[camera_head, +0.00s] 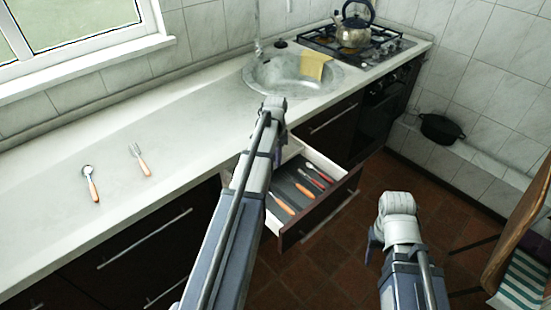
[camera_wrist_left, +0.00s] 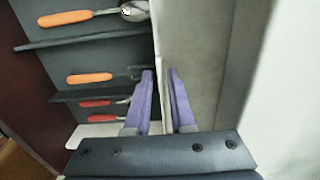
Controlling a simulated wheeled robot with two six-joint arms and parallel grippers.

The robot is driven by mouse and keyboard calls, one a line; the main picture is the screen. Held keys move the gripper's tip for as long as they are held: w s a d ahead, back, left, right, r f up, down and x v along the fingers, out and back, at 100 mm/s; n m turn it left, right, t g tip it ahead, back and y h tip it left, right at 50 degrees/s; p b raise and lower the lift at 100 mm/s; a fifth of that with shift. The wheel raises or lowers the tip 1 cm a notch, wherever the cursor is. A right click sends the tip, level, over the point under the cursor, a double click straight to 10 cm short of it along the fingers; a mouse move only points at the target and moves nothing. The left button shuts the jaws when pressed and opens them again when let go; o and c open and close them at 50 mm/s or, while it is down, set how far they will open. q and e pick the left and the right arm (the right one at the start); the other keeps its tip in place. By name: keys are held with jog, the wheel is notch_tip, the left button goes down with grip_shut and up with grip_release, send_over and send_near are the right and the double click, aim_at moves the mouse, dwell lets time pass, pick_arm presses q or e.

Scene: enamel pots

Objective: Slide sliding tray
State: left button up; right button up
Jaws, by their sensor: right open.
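The sliding tray (camera_head: 281,187) is a dark grey insert with dividers in the open drawer (camera_head: 317,215). It holds cutlery with orange and red handles. In the left wrist view the tray (camera_wrist_left: 90,62) fills the upper left. My left gripper (camera_wrist_left: 163,90) has its purple fingers on either side of a thin pale upright edge (camera_wrist_left: 157,30) beside the tray. Whether they press on it is unclear.
A spoon (camera_head: 91,184) and a fork (camera_head: 139,160) with orange handles lie on the white worktop (camera_head: 190,130). A sink (camera_head: 284,76) with a yellow cloth (camera_head: 314,65) and a hob with a kettle (camera_head: 354,29) stand beyond. A wooden chair or table (camera_head: 515,225) stands at the right.

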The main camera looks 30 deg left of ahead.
pick_arm(q)
notch_tip(320, 180, up, 8)
jog(key=p, duration=0.7)
jog(key=shift+f, duration=0.2)
jog(key=shift+f, duration=0.1)
